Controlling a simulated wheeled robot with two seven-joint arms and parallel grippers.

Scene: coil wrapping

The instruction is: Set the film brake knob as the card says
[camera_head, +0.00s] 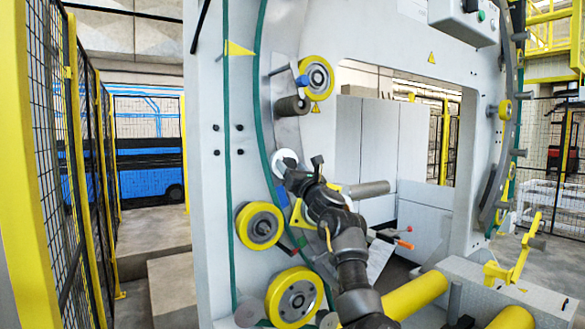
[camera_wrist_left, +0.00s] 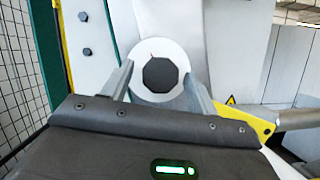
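The film brake knob (camera_wrist_left: 161,75) is a dark, many-sided knob on a round white dial (camera_wrist_left: 139,72) in the left wrist view. A small red mark shows on the dial above the knob. In the head view the dial (camera_head: 287,158) is on the grey ring, partly behind my gripper. My left gripper (camera_head: 299,169) is open in front of it. In the left wrist view its fingers (camera_wrist_left: 157,71) stand either side of the knob, with gaps visible. A pale sheet (camera_head: 379,257), perhaps the card, hangs behind my arm; its writing is unreadable. My right gripper is not in view.
Yellow rollers (camera_head: 260,226) and (camera_head: 294,297) sit below the dial, and another yellow roller (camera_head: 316,78) above it. A grey cylinder (camera_head: 366,189) sticks out to the right. A mesh fence (camera_head: 52,150) stands at the left.

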